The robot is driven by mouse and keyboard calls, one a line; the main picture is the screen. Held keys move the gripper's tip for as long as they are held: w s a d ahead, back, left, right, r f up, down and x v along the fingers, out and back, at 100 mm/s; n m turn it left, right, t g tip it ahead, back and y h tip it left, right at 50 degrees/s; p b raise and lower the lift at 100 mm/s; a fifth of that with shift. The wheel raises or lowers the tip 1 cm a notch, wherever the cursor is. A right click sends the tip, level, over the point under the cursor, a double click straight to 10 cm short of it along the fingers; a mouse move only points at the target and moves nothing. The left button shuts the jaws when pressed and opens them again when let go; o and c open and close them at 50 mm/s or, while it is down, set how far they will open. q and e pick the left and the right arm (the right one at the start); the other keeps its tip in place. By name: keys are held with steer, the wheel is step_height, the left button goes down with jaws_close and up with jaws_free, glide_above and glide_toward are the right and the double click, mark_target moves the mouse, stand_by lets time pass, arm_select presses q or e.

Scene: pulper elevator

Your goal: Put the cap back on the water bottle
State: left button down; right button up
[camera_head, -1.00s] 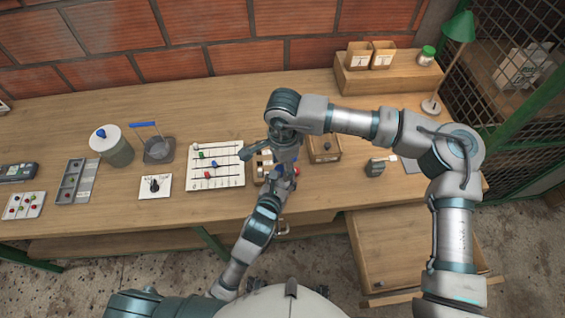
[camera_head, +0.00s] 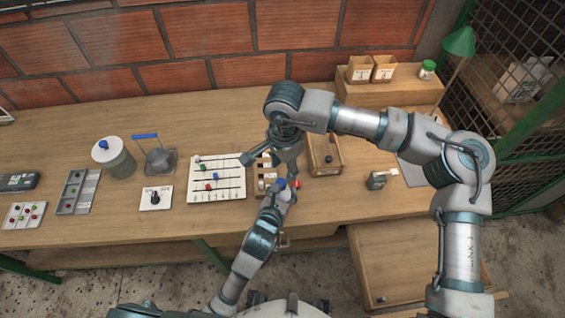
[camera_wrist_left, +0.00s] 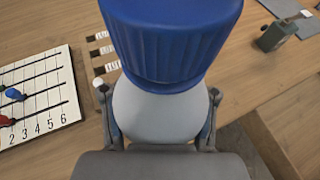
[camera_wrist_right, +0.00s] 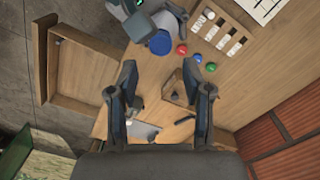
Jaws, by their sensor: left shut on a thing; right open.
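The water bottle (camera_wrist_left: 160,114) is pale, and its ribbed blue cap (camera_wrist_left: 172,38) sits on its top in the left wrist view. The head view shows the cap small (camera_head: 281,183), close beside a red button. My left gripper (camera_wrist_left: 160,128) is shut around the bottle's body below the cap. My right gripper (camera_wrist_right: 161,75) is open and empty in the right wrist view. The blue cap (camera_wrist_right: 159,43) shows beyond its fingertips, apart from them. In the head view my right gripper (camera_head: 291,170) hangs just behind the bottle. How tightly the cap sits cannot be told.
Red (camera_wrist_right: 182,49) and green (camera_wrist_right: 197,58) buttons stand close to the bottle. A slider board (camera_head: 217,178) lies to the left, an open wooden box (camera_head: 325,154) to the right. A small grey device (camera_head: 377,180) stands further right. Bare tabletop lies behind the boards.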

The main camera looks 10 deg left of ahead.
mark_target(281, 181)
steer(key=n, duration=0.1)
steer(key=r+n, duration=0.1)
steer(key=n, duration=0.1)
steer(key=shift+a+r+n, duration=0.15)
steer(key=shift+r+n, duration=0.1)
steer(key=shift+n, duration=0.15)
steer(key=n, duration=0.1)
steer(key=r+n, duration=0.1)
steer(key=n, duration=0.1)
steer(key=shift+s+a+r, duration=0.1)
steer(key=shift+s+a, duration=0.05)
steer(key=shift+f, duration=4.05)
jaws_close()
steer(key=m, duration=0.6)
